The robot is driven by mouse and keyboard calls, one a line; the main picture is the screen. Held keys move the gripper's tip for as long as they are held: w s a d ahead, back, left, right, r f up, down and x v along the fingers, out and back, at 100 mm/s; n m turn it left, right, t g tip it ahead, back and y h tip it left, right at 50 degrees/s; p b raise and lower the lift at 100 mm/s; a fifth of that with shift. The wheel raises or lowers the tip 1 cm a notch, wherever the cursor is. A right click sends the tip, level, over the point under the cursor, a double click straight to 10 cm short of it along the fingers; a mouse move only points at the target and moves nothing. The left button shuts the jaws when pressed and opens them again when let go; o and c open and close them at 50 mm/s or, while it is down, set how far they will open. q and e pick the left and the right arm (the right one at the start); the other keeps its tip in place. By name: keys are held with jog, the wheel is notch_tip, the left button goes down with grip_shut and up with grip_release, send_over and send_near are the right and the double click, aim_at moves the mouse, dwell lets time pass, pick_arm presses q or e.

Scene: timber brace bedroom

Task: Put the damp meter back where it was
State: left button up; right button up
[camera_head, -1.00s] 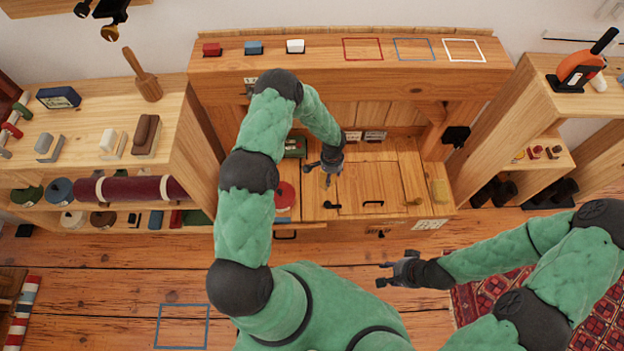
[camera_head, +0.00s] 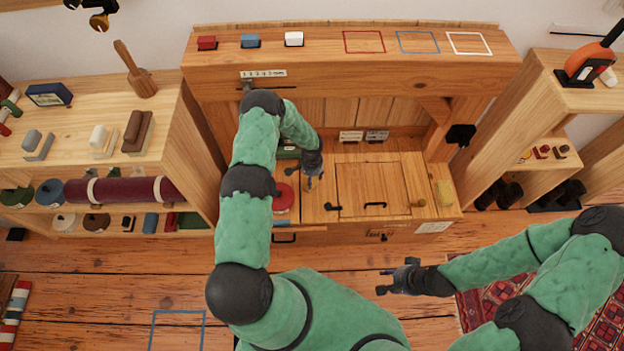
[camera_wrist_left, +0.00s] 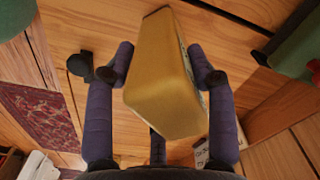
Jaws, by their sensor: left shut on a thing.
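My left gripper (camera_head: 309,184) is over the left part of the wooden bench top. In the left wrist view it is shut on a mustard-yellow box-shaped thing (camera_wrist_left: 160,85), apparently the damp meter. This thing sits tilted between the fingers, its plain side facing the camera and a darker marked face partly turned away at the right. In the head view it is mostly hidden by the gripper. My right gripper (camera_head: 384,281) is open and empty above the floor, in front of the bench.
A hatch (camera_head: 372,188) with a dark handle fills the middle. Shelf units flank the bench; its upper ledge (camera_head: 330,42) bears small blocks.

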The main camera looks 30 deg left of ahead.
pick_arm(q)
jog(key=shift+a+r, duration=0.1)
jog(key=shift+r, duration=0.05)
jog(key=shift+f, duration=0.2)
jog(key=o, duration=1.3)
